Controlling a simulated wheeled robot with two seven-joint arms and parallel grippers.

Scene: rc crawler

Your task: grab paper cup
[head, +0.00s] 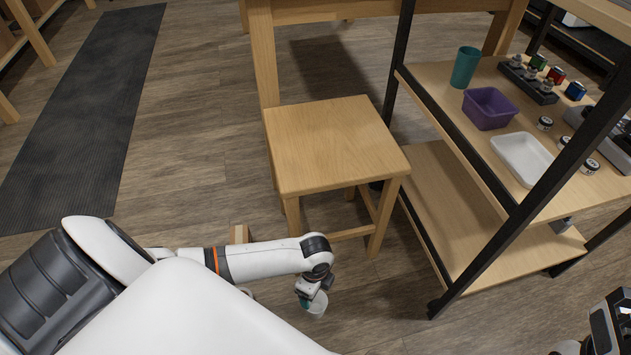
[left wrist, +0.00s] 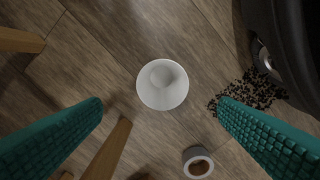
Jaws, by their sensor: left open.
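A white paper cup (left wrist: 162,86) shows in the left wrist view, between and beyond the two teal fingers of my left gripper (left wrist: 160,108). The fingers are wide apart and do not touch the cup in that view. In the head view, my left gripper (head: 306,299) is low over the floor in front of the stool, with the pale cup (head: 318,306) right beside its fingertips and partly hidden.
A wooden stool (head: 335,145) stands just behind my left gripper. A shelf unit (head: 470,225) to the right holds a teal cup (head: 465,67), purple bin (head: 489,108) and white tray (head: 522,158). A white round container (left wrist: 198,163) and dark spilled grains (left wrist: 250,92) lie near the cup.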

